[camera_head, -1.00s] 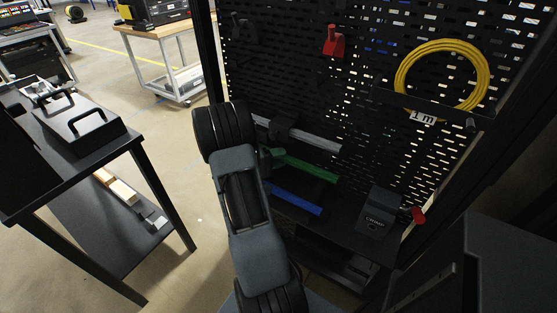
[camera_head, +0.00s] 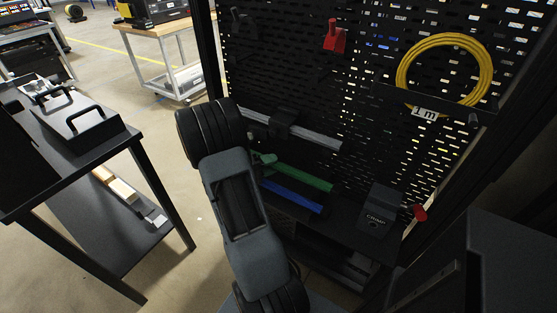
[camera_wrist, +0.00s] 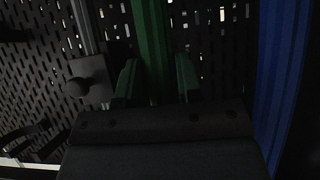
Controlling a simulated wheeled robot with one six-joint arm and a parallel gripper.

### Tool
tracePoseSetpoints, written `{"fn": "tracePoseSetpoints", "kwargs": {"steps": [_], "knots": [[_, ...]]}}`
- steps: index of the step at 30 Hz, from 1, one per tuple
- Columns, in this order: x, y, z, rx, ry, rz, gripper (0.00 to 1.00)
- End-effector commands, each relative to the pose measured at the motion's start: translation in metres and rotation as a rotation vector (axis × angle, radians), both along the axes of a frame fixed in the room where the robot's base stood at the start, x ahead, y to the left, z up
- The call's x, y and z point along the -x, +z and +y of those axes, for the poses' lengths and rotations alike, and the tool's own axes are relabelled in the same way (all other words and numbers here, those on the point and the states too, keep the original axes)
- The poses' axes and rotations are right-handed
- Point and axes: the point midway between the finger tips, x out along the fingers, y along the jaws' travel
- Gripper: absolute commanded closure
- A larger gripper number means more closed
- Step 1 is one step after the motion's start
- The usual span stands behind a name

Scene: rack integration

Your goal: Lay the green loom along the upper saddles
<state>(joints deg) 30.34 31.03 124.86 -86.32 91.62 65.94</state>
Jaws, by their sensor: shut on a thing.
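The green loom (camera_head: 305,178) is a long straight strip, slanting down to the right in front of the perforated panel in the head view. It lies between a grey bar (camera_head: 318,137) and a blue strip (camera_head: 292,195). My gripper (camera_head: 265,159) is at its left end, partly hidden by my wrist. In the wrist view the loom (camera_wrist: 152,40) runs between the two fingers of my gripper (camera_wrist: 156,82), which is shut on it. The blue strip (camera_wrist: 281,75) stands apart on the right. I cannot clearly make out which fittings are the upper saddles.
The perforated panel (camera_head: 300,75) carries a red hook (camera_head: 335,38) and a coiled yellow cable (camera_head: 402,75). A black box (camera_head: 380,208) stands on the shelf below. A black cart (camera_head: 75,155) is on the left; open floor (camera_head: 185,185) lies between it and the panel.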

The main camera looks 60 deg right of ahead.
Motion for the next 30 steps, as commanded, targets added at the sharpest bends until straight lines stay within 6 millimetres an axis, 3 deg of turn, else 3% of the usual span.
{"fn": "tracePoseSetpoints", "kwargs": {"steps": [15, 30], "knots": [[-0.001, 0.0, 0.04, 0.001, 0.002, 0.0, 1.0], [0.0, 0.0, 0.044, 0.001, 0.0, 0.0, 1.0]]}}
